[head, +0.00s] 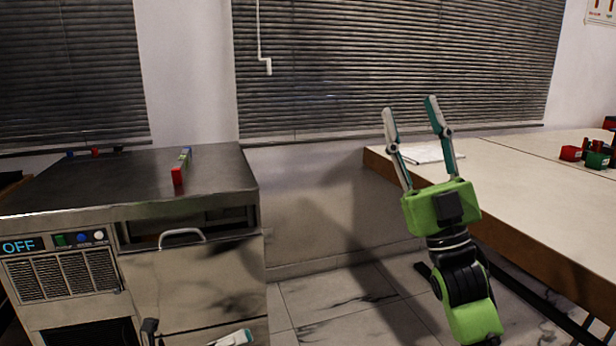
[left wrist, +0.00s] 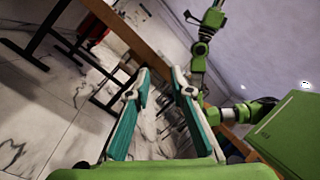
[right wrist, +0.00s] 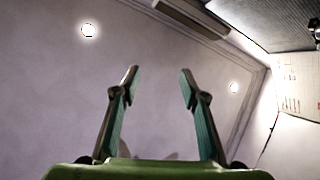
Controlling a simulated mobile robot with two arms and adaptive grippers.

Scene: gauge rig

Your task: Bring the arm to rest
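My right gripper (head: 409,106) is raised upright in the head view, in front of the window blinds and beside the long table. Its two fingers are spread and hold nothing. The right wrist view shows the same open fingers (right wrist: 159,74) against a plain wall and ceiling. My left gripper shows only in part at the bottom edge of the head view, low in front of the steel machine. The left wrist view shows its fingers (left wrist: 159,73) apart with nothing between them. My other green arm stands behind them there.
A steel machine (head: 60,215) with an OFF display stands at left, a red-ended bar (head: 178,168) on its top. A light table (head: 520,195) at right carries papers (head: 432,154) and red and green blocks (head: 570,153). Marble floor (head: 335,300) lies open between them.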

